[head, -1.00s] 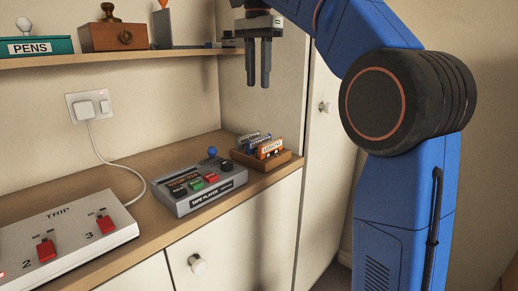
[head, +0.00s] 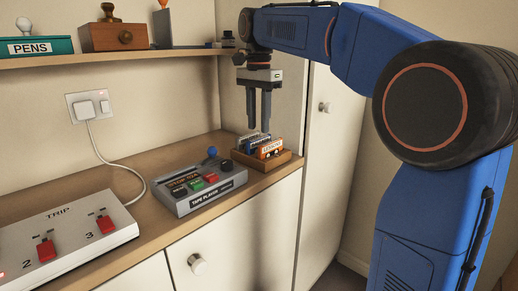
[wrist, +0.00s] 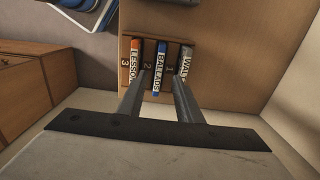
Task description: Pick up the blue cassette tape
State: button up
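The blue cassette tape (wrist: 158,66), marked BALLADS, stands in the middle slot of a small wooden rack (wrist: 187,41) in the wrist view. An orange LESSONS tape (wrist: 134,60) is on its left and a grey-white tape (wrist: 185,62) on its right. My gripper (head: 258,130) points down just above the rack. It is open and empty; in the wrist view its fingertips (wrist: 160,77) appear on either side of the blue tape.
A grey tape player (head: 205,190) with a blue-knobbed lever stands left of the rack. A white TRIP switch box (head: 65,235) is further left. A shelf (head: 110,58) with boxes hangs above, and a side panel rises behind the rack.

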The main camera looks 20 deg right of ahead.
aim_at(259, 138)
jog(key=shift+s+f, duration=0.1)
jog(key=shift+f, duration=2)
grip_shut()
